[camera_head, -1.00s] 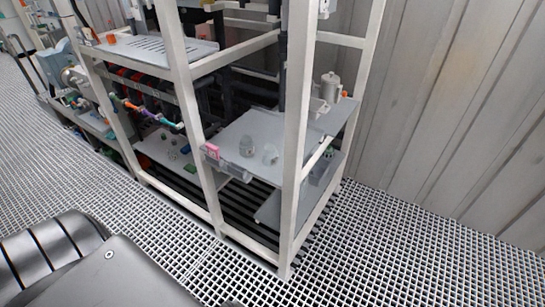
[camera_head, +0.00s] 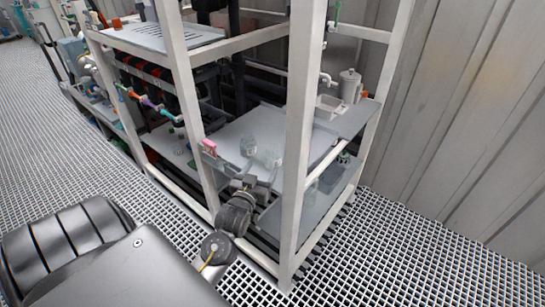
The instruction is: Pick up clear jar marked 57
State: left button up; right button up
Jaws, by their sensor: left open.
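Two small clear jars stand on the grey middle shelf (camera_head: 228,134) of the rack. The left jar (camera_head: 248,145) is upright, and the right jar (camera_head: 267,157) is fainter against the shelf. No number can be read on either, so I cannot tell which is marked 57. My left gripper (camera_head: 254,178) is at the front edge of this shelf, just in front of the jars and apart from them. It is open and empty, and its fingers are small and partly unclear. My right gripper is not in view.
A pink item (camera_head: 209,144) sits at the shelf's left front corner. A white rack post (camera_head: 297,150) stands close right of the jars. A grey canister (camera_head: 349,86) and a small sink (camera_head: 328,106) are at the right back. A lower shelf (camera_head: 318,202) lies underneath.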

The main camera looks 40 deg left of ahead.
aim_at(271, 153)
pick_arm(q)
jog(key=x, duration=0.3)
jog(key=shift+w+f, duration=0.15)
jog(key=shift+w, duration=0.3)
jog(key=shift+w+a+p, duration=0.15)
jog(key=shift+w+p, duration=0.15)
jog(key=p+x, duration=0.1)
jog(key=x, duration=0.3)
jog(key=shift+w+a+r, duration=0.1)
jog(key=shift+w+r, duration=0.1)
jog(key=c, duration=1.1)
notch_tip(271, 153, up, 10)
